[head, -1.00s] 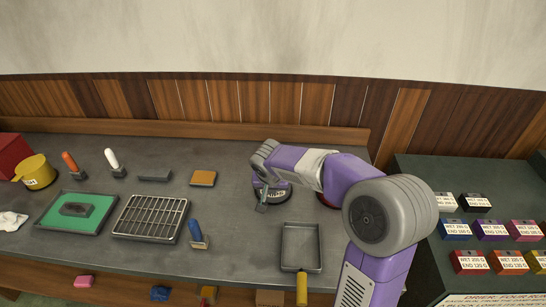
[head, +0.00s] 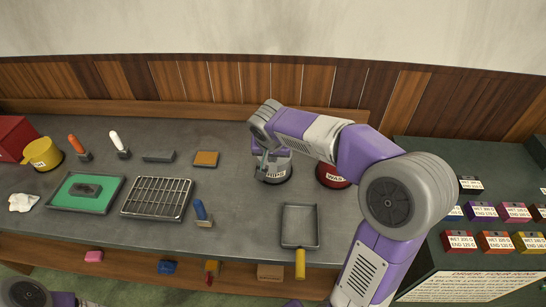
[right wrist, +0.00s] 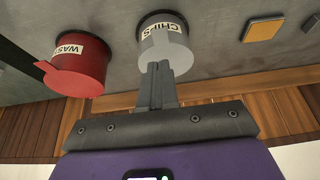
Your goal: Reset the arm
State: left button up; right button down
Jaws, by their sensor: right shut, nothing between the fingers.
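My right arm reaches in from the lower right in the head view. My right gripper (head: 262,172) is shut and empty, pointing down at the left side of the grey pot labelled CHIPS (head: 279,173). In the right wrist view the closed fingers (right wrist: 161,70) overlap the lower edge of that CHIPS pot (right wrist: 166,46); I cannot tell whether they touch it. The red pot with a white label (head: 332,174) stands just to the right, partly behind my arm.
A wire rack (head: 157,197), green tray (head: 72,206), grey pan with yellow handle (head: 300,228) and blue-handled tool (head: 202,212) lie on the grey bench. A yellow pot (head: 42,154) stands at left. Labelled colour blocks (head: 495,241) fill the dark stand at right.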

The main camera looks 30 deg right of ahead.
jog(key=s+v, duration=0.1)
jog(key=v, duration=0.5)
jog(key=shift+s+a+p, duration=0.2)
jog(key=shift+a+p, duration=0.2)
jog(key=shift+a, duration=0.1)
